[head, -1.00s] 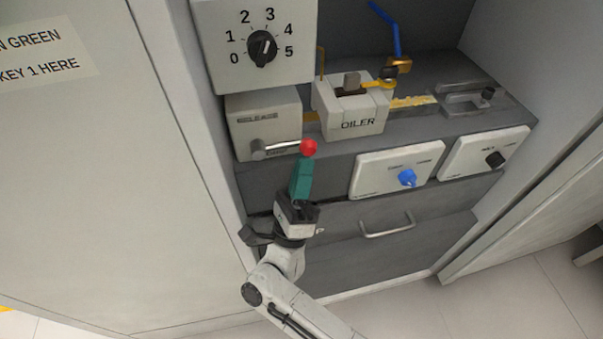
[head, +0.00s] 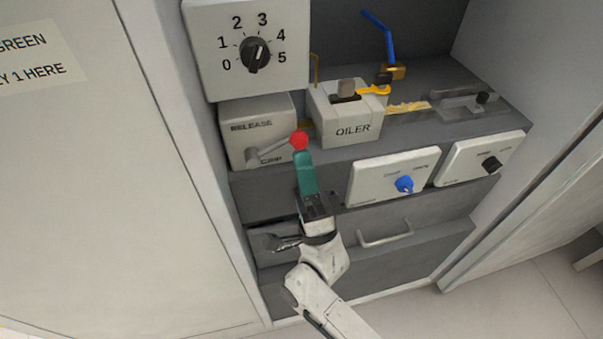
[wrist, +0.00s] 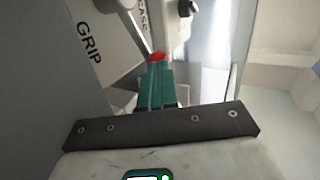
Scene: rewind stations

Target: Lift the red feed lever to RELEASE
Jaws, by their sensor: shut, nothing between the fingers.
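The red feed lever is a grey arm with a red knob (head: 299,140) on a pale box (head: 262,112) marked RELEASE above and GRIP below. The lever runs from its pivot at the left up to the right, tilted a little above level. My gripper (head: 303,154) has its green fingers shut and empty, pointing up, with the tips right under the knob. They appear to touch it. In the wrist view the red knob (wrist: 157,57) shows just beyond the fingertips (wrist: 159,65), which hide part of it.
A dial panel (head: 215,25) hangs above the lever box. The OILER block (head: 345,125) stands close to the right of the knob. Panels with a blue knob (head: 404,184) and a black knob (head: 491,164) sit further right. A drawer handle (head: 386,234) is below.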

